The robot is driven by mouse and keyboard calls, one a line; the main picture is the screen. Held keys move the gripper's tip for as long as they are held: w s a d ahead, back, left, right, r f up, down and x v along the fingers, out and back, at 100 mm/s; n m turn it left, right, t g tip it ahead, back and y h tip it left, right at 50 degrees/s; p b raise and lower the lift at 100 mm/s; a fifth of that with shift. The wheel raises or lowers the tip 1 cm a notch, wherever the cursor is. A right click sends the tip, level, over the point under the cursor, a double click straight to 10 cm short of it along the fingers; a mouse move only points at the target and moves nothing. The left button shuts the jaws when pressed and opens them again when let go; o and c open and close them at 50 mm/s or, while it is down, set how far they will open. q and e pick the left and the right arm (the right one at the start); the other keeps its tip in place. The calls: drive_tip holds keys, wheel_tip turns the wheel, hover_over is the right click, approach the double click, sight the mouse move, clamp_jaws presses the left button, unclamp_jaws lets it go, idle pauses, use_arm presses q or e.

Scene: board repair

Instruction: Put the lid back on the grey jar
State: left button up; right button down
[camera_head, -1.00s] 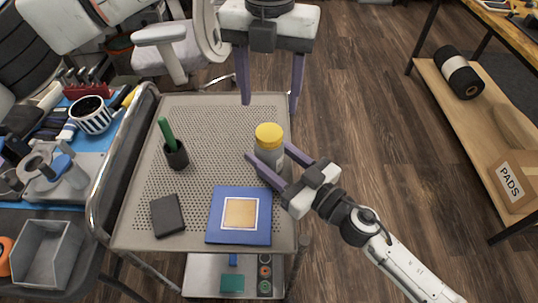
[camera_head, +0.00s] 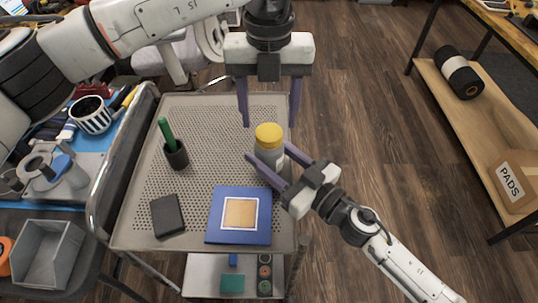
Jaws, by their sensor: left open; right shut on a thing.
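The grey jar (camera_head: 270,158) stands upright on the perforated trolley top, near its right edge. A yellow lid (camera_head: 268,134) sits on top of the jar; I cannot tell whether it is screwed tight. My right gripper (camera_head: 268,151) is shut on the jar's body from the lower right, one finger on each side. My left gripper (camera_head: 268,123) points down from above, open and empty, its fingers spread to either side of the lid and apparently just above or behind it. The jar's lower part is partly hidden by the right fingers.
The trolley top (camera_head: 215,120) also holds a black cup (camera_head: 176,155) with a green stick, a dark box (camera_head: 167,215) and a blue board (camera_head: 225,232) with a gold square. A cluttered blue-topped bench (camera_head: 95,150) stands left. A shelf (camera_head: 455,118) is at right.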

sight(269, 132)
use_arm(q)
drive_tip(key=shift+f, duration=1.75)
drive_tip(key=c, duration=1.1)
drive_tip(key=m, duration=1.6)
drive_tip(key=shift+m, duration=0.3)
drive_tip(key=m, duration=0.5)
drive_tip(key=o, duration=1.2)
